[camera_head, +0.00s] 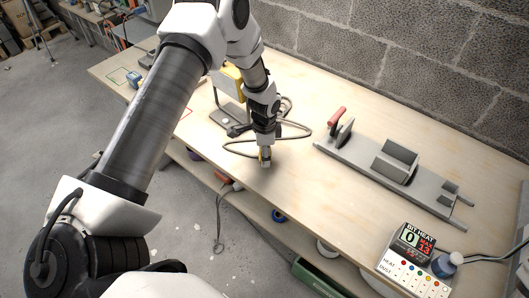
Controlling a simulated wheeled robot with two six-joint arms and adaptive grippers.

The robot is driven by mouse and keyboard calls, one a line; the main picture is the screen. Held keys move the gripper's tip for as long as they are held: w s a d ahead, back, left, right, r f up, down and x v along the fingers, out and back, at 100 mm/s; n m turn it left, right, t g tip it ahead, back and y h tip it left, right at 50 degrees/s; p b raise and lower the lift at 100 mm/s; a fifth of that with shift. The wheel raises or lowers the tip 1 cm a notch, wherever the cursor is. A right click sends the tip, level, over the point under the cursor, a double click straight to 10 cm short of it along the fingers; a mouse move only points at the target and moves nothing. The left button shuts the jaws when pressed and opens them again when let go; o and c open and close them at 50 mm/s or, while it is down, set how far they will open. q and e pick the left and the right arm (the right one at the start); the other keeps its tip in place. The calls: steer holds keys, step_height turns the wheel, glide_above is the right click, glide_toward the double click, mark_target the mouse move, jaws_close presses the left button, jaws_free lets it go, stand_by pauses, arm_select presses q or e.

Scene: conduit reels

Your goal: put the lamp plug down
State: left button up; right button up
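My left gripper (265,156) points down over the near part of the wooden bench, close to its front edge. Its fingers look shut on a small pale, yellowish piece, which I take to be the lamp plug (265,162); it is mostly hidden by the fingers. A grey-brown cable (303,127) lies in loops on the bench behind the gripper, and one run leads to the fingertips. Whether the plug touches the bench is too small to tell. My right gripper is not in view.
A grey metal jig (360,168) with a red handle (337,117) lies right of the gripper. A heat display box (412,243) stands at the bench's right front. A grey plate (228,116) lies behind the gripper. Bare bench (310,190) lies between gripper and display.

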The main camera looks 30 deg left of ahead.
arm_select(q)
steer(key=shift+r, duration=0.25)
step_height(320, 180, up, 13)
steer(key=shift+f+b, duration=0.2)
steer(key=shift+b, duration=0.55)
steer(key=shift+f, duration=0.1)
